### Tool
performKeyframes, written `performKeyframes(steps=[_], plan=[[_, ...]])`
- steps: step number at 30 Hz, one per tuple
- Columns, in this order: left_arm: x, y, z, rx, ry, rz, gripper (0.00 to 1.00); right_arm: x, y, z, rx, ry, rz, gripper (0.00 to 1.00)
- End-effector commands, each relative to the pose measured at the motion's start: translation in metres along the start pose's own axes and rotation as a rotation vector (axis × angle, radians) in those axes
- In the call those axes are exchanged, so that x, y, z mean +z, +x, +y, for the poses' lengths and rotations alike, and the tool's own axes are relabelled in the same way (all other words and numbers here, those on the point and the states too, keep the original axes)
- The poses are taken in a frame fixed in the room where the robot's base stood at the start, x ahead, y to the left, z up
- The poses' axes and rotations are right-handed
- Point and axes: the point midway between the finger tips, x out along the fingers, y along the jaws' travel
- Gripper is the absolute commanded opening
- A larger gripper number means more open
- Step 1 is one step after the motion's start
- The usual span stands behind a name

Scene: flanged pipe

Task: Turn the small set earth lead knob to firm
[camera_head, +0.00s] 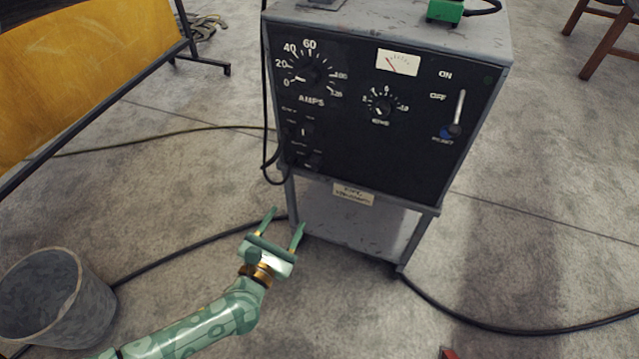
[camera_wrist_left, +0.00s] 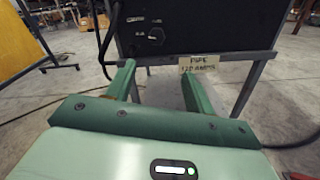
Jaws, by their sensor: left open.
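The set is a grey cabinet with a black front panel (camera_head: 350,150). Two small dark knobs sit at the panel's lower left, an upper one (camera_head: 305,130) and a lower one (camera_head: 313,161). Their small lettering is too blurred to read, so I cannot tell which is the earth lead knob or where either points. One small knob (camera_wrist_left: 156,34) also shows in the left wrist view. My left gripper (camera_head: 286,219) is open and empty, below and in front of the panel, apart from the knobs. Its fingers (camera_wrist_left: 157,74) point towards the cabinet. My right gripper is not in view.
The panel also carries an AMPS dial (camera_head: 311,75), a smaller dial (camera_head: 382,106), a meter (camera_head: 398,63) and a lever (camera_head: 456,120). A black cable hangs down the cabinet's left side. A grey bucket (camera_head: 55,295) stands at lower left. Cables cross the floor.

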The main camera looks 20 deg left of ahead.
Motion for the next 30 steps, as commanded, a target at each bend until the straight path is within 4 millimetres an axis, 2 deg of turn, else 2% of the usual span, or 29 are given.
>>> performKeyframes(steps=[3,8,14,21,25,30], plan=[[-0.001,0.0,0.004,0.02,-0.103,0.0,0.53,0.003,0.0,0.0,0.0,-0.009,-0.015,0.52],[-0.003,0.013,0.003,0.02,-0.13,0.0,0.53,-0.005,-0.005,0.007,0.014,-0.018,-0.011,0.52],[-0.006,0.056,0.003,0.019,-0.126,0.001,0.53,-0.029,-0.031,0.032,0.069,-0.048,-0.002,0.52],[-0.006,0.111,0.004,0.018,-0.125,0.002,0.53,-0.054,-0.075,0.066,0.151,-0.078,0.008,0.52],[-0.006,0.137,0.004,0.017,-0.123,0.002,0.53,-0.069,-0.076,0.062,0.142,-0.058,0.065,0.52],[-0.005,0.157,0.005,0.017,-0.123,0.002,0.53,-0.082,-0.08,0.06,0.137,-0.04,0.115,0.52]])
